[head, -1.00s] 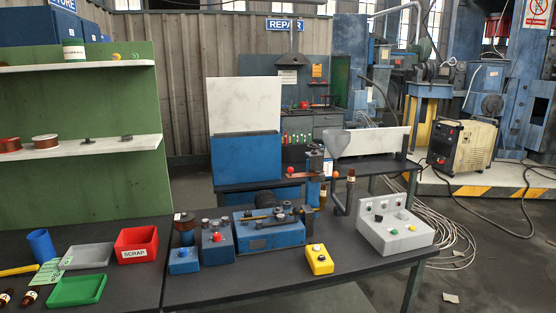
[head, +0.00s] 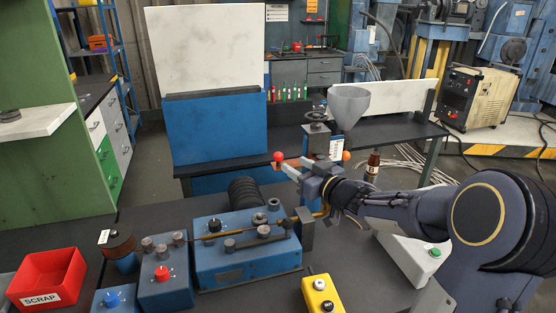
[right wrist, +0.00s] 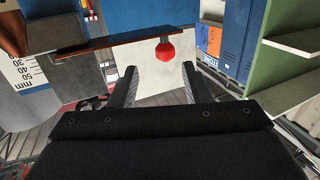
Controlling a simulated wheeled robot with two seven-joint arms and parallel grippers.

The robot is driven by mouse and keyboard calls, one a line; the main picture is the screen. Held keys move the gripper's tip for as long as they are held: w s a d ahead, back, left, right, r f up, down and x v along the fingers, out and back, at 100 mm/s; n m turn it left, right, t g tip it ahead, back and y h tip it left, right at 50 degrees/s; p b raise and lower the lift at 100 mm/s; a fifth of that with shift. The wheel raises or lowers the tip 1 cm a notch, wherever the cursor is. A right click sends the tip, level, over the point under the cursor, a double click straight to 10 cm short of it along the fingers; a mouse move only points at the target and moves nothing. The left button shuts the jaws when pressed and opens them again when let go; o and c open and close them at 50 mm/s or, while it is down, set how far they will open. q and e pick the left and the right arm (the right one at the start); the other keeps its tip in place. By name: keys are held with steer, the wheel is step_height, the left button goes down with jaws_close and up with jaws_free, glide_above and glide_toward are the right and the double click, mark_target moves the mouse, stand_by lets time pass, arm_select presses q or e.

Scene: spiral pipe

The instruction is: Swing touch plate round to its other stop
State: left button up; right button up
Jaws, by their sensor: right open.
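The touch plate (right wrist: 100,43) is a thin brown bar with a red ball (head: 278,157) at its left end in the head view. The ball also shows in the right wrist view (right wrist: 165,50). The bar runs to the blue post (head: 316,143); my right gripper partly hides it in the head view. An orange ball (head: 346,155) shows right of the post. My right gripper (head: 289,168) is open, with its fingertips close to the red ball. In the right wrist view the ball is just above the gap between the fingertips (right wrist: 158,67); contact cannot be told. My left gripper is out of view.
A grey funnel (head: 349,104) stands behind the post, and a brown bottle (head: 372,168) to its right. The blue pipe device (head: 245,260) stands in front. A yellow button box (head: 322,297) and red scrap bin (head: 47,280) are nearer.

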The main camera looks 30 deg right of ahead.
mark_target(281, 158)
steer(key=shift+w+a+y, duration=0.3)
steer(key=shift+w, duration=0.25)
steer(key=w, duration=0.4)
steer(key=w+a+p, duration=0.1)
steer(key=w, duration=0.1)
steer(key=shift+w, duration=0.3)
jaws_close()
